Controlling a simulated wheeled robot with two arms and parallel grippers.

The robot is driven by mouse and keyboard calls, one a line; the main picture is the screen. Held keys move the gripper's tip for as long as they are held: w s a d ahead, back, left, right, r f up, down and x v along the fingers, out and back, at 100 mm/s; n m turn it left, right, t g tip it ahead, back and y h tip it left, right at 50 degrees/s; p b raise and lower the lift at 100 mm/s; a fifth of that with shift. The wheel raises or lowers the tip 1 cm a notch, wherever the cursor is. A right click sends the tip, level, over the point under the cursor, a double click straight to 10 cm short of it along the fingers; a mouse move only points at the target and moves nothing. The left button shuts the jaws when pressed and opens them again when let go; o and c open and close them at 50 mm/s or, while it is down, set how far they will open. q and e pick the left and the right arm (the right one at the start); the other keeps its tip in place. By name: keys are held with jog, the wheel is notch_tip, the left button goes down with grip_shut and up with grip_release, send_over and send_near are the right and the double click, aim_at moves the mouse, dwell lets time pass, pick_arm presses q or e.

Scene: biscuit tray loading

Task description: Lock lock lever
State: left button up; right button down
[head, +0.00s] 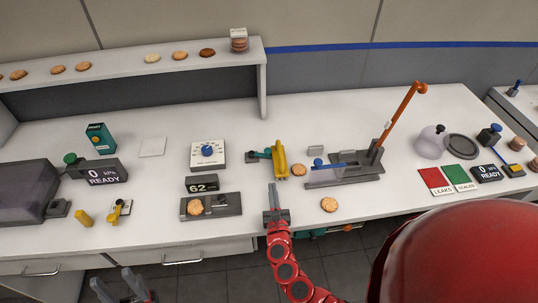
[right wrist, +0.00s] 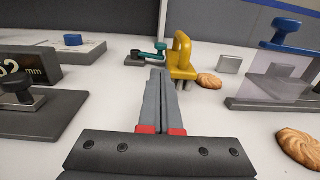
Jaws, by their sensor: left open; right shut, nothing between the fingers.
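No part is labelled as the lock lever. A small teal lever (head: 259,155) on a dark base lies beside an upright yellow handle (head: 280,158) at mid-table; in the right wrist view the teal lever (right wrist: 152,53) is just beyond my fingertips and the yellow handle (right wrist: 182,48) is to their right. A long orange lever (head: 398,115) stands tilted up from the grey press fixture (head: 350,170). My right gripper (head: 271,190) is shut and empty, in front of the yellow handle and apart from it. My left gripper (head: 126,293) is open and empty at the bottom left.
A biscuit (head: 329,204) lies right of my right gripper. Another (head: 195,207) sits on the gauge plate (head: 228,206) to its left. A blue-knobbed clear block (head: 322,174) stands at the fixture's left. The dial box (head: 209,154) is behind the gauge. Front table between plate and fixture is fairly clear.

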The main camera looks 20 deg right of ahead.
aim_at(270, 153)
jog(key=x, duration=1.3)
jog(key=shift+w, duration=0.1)
jog(key=y+b, duration=0.1)
jog(key=b, duration=0.1)
jog(key=d+n+y+b, duration=0.1)
jog(key=b, duration=0.2)
jog(key=shift+w+d+f+t, duration=0.15)
jog(key=shift+w+t, duration=0.15)
jog(key=shift+w, duration=0.05)
jog(key=shift+r+n+y, duration=0.2)
jog(key=shift+n+y, duration=0.1)
jog(key=shift+w+r, duration=0.1)
jog(key=shift+r, duration=0.2)
